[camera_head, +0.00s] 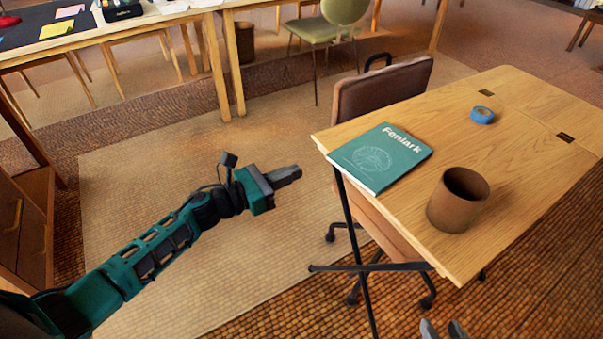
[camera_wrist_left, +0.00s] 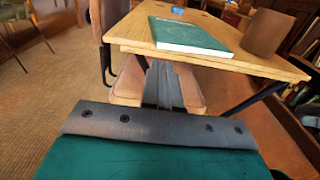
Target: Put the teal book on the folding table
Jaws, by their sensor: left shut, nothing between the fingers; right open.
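The teal book (camera_head: 380,158), with "Feniark" on its cover, lies flat on the folding table (camera_head: 525,95) near the table's left edge. It also shows in the left wrist view (camera_wrist_left: 188,35), on the wooden top. My left gripper (camera_head: 298,172) is shut and empty, in the air to the left of the table and apart from the book. My right gripper (camera_head: 443,329) shows only its fingertips at the bottom edge of the head view. They are spread apart with nothing visible between them, in front of the table's near edge.
A brown cup (camera_head: 457,200) stands on the table beside the book, and a blue tape roll (camera_head: 482,115) lies farther back. A brown chair (camera_head: 378,92) is close against the table's left side. Open floor (camera_head: 270,240) lies to the left. Desks (camera_head: 110,30) stand at the back.

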